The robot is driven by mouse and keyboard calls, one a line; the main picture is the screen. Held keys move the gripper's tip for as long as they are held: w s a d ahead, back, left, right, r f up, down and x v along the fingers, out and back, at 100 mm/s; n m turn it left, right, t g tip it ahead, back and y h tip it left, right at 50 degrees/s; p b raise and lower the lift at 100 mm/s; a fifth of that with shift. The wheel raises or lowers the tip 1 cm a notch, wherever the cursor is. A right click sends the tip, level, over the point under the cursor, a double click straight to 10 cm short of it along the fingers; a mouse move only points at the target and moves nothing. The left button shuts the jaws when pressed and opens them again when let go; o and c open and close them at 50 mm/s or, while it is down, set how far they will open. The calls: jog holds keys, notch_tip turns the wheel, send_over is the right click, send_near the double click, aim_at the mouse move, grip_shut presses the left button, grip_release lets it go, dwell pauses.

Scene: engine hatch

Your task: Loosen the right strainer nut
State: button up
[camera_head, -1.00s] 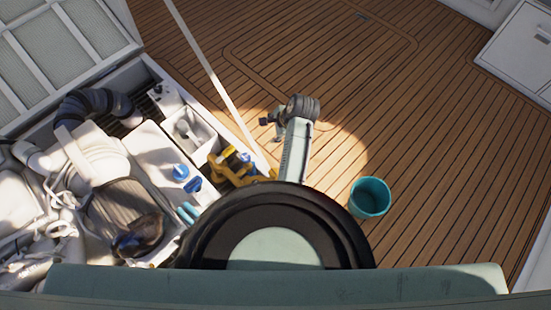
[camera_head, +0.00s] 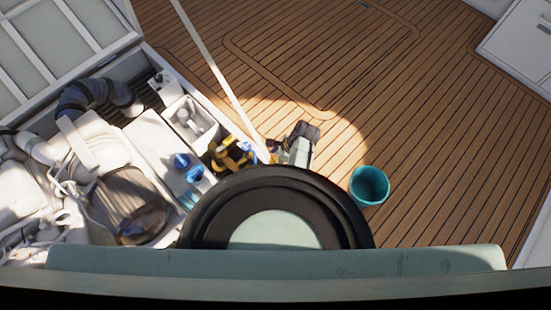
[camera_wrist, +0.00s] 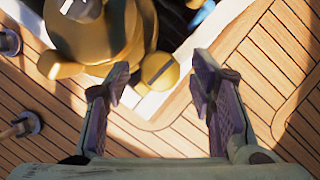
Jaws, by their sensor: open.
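A brass-yellow strainer (camera_head: 229,155) stands at the edge of the open hatch, close to the left of my arm's end in the head view. In the wrist view its rounded brass body (camera_wrist: 100,38) fills the upper left. A small round brass piece with a dark slot (camera_wrist: 160,69) shows near my fingertips; it may be a strainer nut, but I cannot tell whether it is the right one. My gripper (camera_wrist: 160,85) is open, its two fingers apart with nothing held. In the head view the fingers are too small to make out.
The hatch bay (camera_head: 165,140) holds white tanks, hoses and blue caps. A pale pole (camera_head: 218,75) slants down by the hatch edge. A teal bucket (camera_head: 369,186) stands on the wooden deck (camera_head: 430,130), which is otherwise largely clear.

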jog(key=shift+a+f, duration=0.15)
jog(key=shift+f, duration=0.05)
jog(key=shift+c, duration=0.6)
jog(key=c, duration=1)
jog(key=shift+n+g, duration=0.3)
jog(key=shift+n, duration=0.5)
jog(key=o, duration=1.1)
